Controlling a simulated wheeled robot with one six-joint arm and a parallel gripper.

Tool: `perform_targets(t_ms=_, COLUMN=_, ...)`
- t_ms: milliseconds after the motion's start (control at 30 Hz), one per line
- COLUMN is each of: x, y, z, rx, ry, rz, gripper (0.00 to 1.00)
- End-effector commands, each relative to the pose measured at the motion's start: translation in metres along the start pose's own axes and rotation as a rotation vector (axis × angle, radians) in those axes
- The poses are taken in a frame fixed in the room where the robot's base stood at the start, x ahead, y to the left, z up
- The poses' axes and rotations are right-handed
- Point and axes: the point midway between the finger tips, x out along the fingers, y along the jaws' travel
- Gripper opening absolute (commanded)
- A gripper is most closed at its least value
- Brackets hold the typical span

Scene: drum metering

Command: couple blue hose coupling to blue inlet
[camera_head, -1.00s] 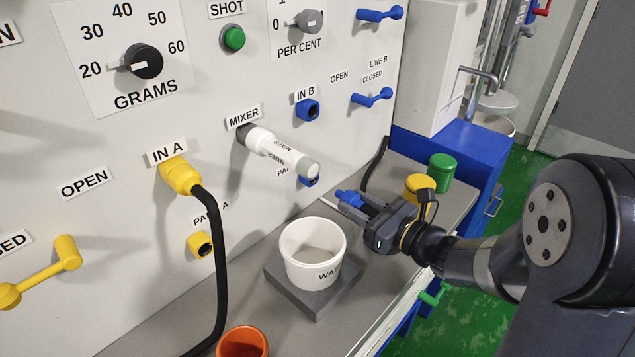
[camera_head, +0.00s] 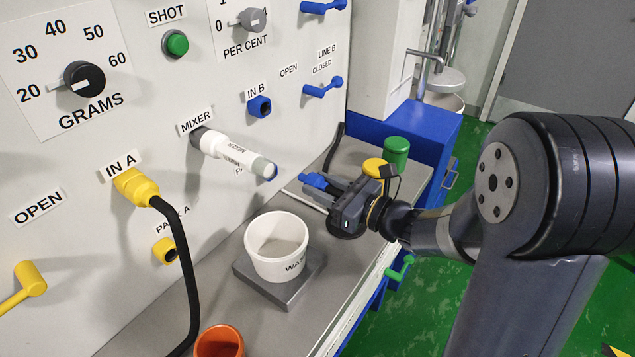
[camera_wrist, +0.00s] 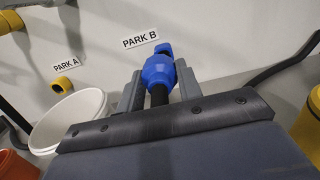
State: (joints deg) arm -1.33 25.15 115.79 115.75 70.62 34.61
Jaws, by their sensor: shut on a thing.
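My gripper (camera_head: 334,190) is low over the bench, right of the white cup, and points toward the panel. It is shut on the blue hose coupling (camera_head: 314,180). In the wrist view the coupling (camera_wrist: 158,72) sits between the two grey fingers, with its black hose end toward me. The blue inlet (camera_head: 260,107) under the IN B label is on the panel, above and left of the gripper, and nothing is plugged into it. In the wrist view a blue port under the PARK B label (camera_wrist: 164,48) shows just beyond the coupling; I cannot tell whether they touch.
The white mixer tube (camera_head: 235,155) juts from the panel between gripper and IN A. A white cup (camera_head: 277,250) stands on a grey block. A yellow coupling (camera_head: 135,187) with black hose is on IN A. Green (camera_head: 396,152) and yellow-lidded containers stand behind the gripper.

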Motion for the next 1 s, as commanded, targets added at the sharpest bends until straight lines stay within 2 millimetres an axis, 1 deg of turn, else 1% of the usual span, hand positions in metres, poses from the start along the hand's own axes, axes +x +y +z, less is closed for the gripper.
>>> perform_targets(t_ms=33, x=0.001, y=0.001, z=0.018, rx=0.000, ry=-0.001, rz=0.000, gripper=0.00)
perform_targets(t_ms=500, x=0.004, y=0.007, z=0.107, rx=0.000, ry=0.000, rz=0.001, gripper=0.00)
perform_targets(t_ms=600, x=0.005, y=0.008, z=0.122, rx=0.000, ry=0.000, rz=0.001, gripper=0.00)
perform_targets(t_ms=700, x=0.005, y=0.009, z=0.130, rx=0.000, ry=0.000, rz=0.000, gripper=0.00)
perform_targets(t_ms=767, x=0.006, y=0.009, z=0.132, rx=0.000, ry=0.000, rz=0.000, gripper=0.00)
perform_targets(t_ms=1000, x=0.006, y=0.009, z=0.131, rx=-0.001, ry=0.000, rz=0.000, gripper=0.00)
